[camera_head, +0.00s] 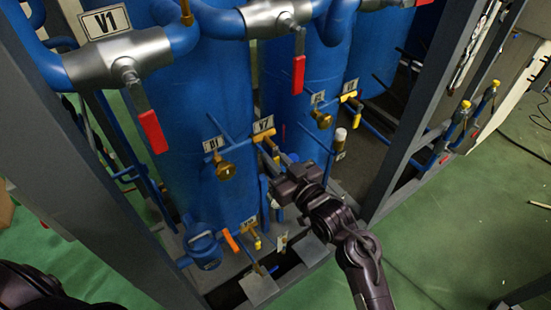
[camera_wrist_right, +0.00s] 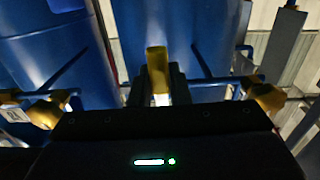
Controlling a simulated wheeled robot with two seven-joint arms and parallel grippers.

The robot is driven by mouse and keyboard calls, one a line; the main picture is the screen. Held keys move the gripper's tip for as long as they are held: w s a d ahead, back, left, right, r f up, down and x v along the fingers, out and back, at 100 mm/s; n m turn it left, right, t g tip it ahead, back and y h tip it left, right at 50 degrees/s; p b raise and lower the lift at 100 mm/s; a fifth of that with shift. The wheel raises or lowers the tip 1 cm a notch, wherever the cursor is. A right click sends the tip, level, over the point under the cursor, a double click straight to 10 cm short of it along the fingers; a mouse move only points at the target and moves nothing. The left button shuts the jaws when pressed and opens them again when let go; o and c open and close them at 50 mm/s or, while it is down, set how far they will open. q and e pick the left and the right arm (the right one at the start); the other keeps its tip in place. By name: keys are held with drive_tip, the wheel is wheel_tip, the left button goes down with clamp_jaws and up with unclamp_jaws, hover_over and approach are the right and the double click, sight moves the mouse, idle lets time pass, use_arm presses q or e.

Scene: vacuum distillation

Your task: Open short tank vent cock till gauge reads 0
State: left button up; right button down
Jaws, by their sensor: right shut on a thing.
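My right gripper (camera_head: 277,156) reaches into the frame and is shut on a yellow cock handle (camera_head: 268,142) just below the V7 label (camera_head: 263,125). In the right wrist view the yellow handle (camera_wrist_right: 157,65) stands between the two dark fingers (camera_wrist_right: 158,92). The jaws hide part of the cock. Blue tanks (camera_head: 205,105) stand behind. My left gripper is out of view; only dark arm parts show at the lower left.
Grey frame posts (camera_head: 420,110) stand close on the right and left. Red-handled valves (camera_head: 298,75) hang from the upper pipes. A blue meter (camera_head: 205,248) and an orange-handled valve (camera_head: 230,240) sit low. Green floor (camera_head: 455,240) is open at the lower right.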

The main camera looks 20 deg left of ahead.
drive_tip(key=shift+w, duration=0.1)
drive_tip(key=shift+w+d+r+n+b, duration=0.5)
drive_tip(key=shift+n+b, duration=1)
drive_tip(key=shift+n, duration=1.35)
drive_tip(key=shift+w+d+r+n+b, duration=0.25)
drive_tip(key=shift+w+r+n+b, duration=0.3)
drive_tip(key=shift+n+b, duration=1.6)
drive_tip(key=shift+w+d+r+n+b, duration=0.4)
drive_tip(key=shift+r+n+b, duration=0.35)
drive_tip(key=shift+n, duration=2.75)
drive_tip(key=c, duration=1.4)
unclamp_jaws()
drive_tip(key=shift+o, duration=0.2)
drive_tip(key=shift+s+f, duration=0.1)
